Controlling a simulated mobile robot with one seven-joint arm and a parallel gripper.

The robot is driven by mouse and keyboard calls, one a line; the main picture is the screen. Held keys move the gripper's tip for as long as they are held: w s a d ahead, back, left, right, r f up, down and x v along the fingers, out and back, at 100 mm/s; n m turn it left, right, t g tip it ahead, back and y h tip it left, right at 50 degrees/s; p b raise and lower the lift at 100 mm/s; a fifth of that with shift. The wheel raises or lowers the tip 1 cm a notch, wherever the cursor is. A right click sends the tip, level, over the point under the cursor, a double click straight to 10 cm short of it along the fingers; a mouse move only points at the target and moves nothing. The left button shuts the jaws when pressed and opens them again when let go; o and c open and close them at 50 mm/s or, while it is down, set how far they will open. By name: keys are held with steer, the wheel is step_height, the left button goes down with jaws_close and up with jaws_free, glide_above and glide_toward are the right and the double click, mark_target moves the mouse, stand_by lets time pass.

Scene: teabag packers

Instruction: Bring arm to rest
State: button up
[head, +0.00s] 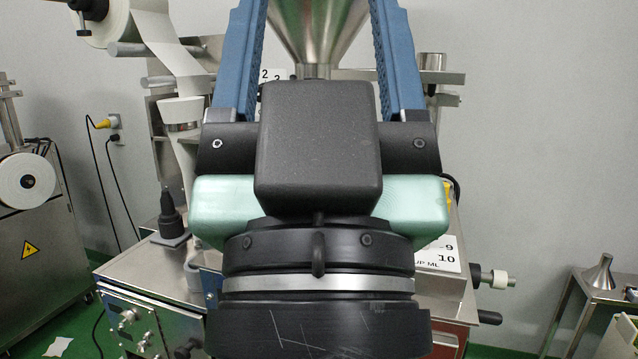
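My gripper (317,15) fills the middle of the head view, seen from behind its black wrist body, with its two blue fingers reaching up to the top edge. The very tips run out of the frame at the top. I see nothing held. A pale green block-shaped part belongs to my gripper's body.
A steel teabag packing machine (140,290) with a paper roll (100,18) stands behind my gripper, partly hidden. Another steel machine (35,240) with a white reel is at the left.

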step_height(320, 180, up, 15)
steer(key=p, duration=1.2)
steer(key=shift+p, duration=0.3)
steer(key=shift+f, duration=0.1)
